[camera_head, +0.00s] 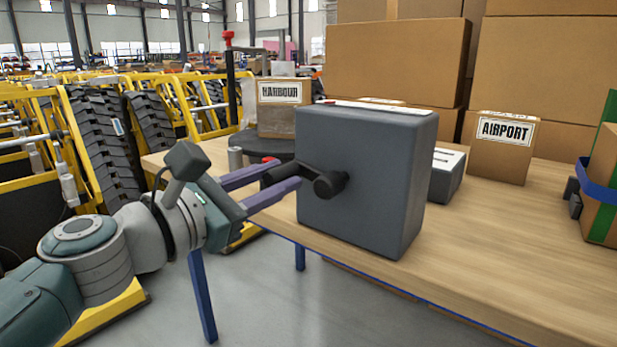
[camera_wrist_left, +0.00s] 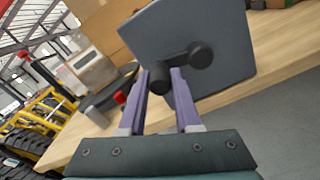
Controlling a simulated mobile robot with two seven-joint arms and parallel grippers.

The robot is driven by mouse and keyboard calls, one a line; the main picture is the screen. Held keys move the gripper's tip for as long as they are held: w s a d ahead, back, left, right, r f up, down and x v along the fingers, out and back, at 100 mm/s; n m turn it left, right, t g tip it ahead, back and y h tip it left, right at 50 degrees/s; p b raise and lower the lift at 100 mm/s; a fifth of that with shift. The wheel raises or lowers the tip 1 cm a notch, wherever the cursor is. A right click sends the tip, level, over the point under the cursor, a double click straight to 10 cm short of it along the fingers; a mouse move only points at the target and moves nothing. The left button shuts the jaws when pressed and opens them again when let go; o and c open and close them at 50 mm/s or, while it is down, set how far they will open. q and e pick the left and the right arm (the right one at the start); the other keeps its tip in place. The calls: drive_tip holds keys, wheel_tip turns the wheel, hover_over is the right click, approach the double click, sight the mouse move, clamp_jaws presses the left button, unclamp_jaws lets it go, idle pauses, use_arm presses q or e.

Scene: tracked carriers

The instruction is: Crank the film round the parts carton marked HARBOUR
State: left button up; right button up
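The carton marked HARBOUR (camera_head: 284,119) stands upright on a dark round turntable (camera_head: 262,143) at the table's back left. Its lower part looks greyish and glossy, like film. It also shows in the left wrist view (camera_wrist_left: 96,75). A grey box (camera_head: 360,185) in front carries a black crank (camera_head: 330,184) on its near face. My left gripper (camera_head: 285,177) has its purple fingers either side of the crank's handle (camera_wrist_left: 160,82), with no clear gap. The handle lies to the left of the hub. My right gripper is not in view.
A dark post with a red top (camera_head: 230,90) stands by the turntable. The AIRPORT carton (camera_head: 500,150) and a small grey box (camera_head: 447,176) stand to the right. A strapped carton (camera_head: 602,205) is at the right edge. The table's (camera_head: 480,255) front right is clear.

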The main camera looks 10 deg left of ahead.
use_arm(q)
drive_tip(key=o, duration=0.4)
drive_tip(key=shift+s+a, duration=0.2)
drive_tip(key=shift+s, duration=0.05)
drive_tip(key=p+v, duration=0.1)
drive_tip(key=v, duration=0.8)
drive_tip(key=shift+s+p, duration=0.15)
drive_tip(key=shift+p, duration=0.15)
